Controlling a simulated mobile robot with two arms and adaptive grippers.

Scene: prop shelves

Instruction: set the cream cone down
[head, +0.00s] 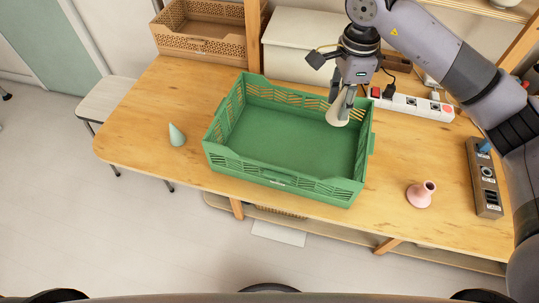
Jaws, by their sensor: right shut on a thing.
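The cream cone (338,114) is held in my right gripper (341,101), which is shut on it. The cone hangs over the far right part of the green crate (277,180), near its right wall. I cannot tell whether the cone touches the crate. The crate's visible floor is empty. My left gripper is not in view.
A pale teal cone (176,135) stands on the wooden table (145,105) left of the crate. A pink vase-like piece (421,194) stands to the right. A power strip (412,103) and a grey control box (484,178) lie on the right side. A brown basket (200,28) and a white box (297,48) stand behind.

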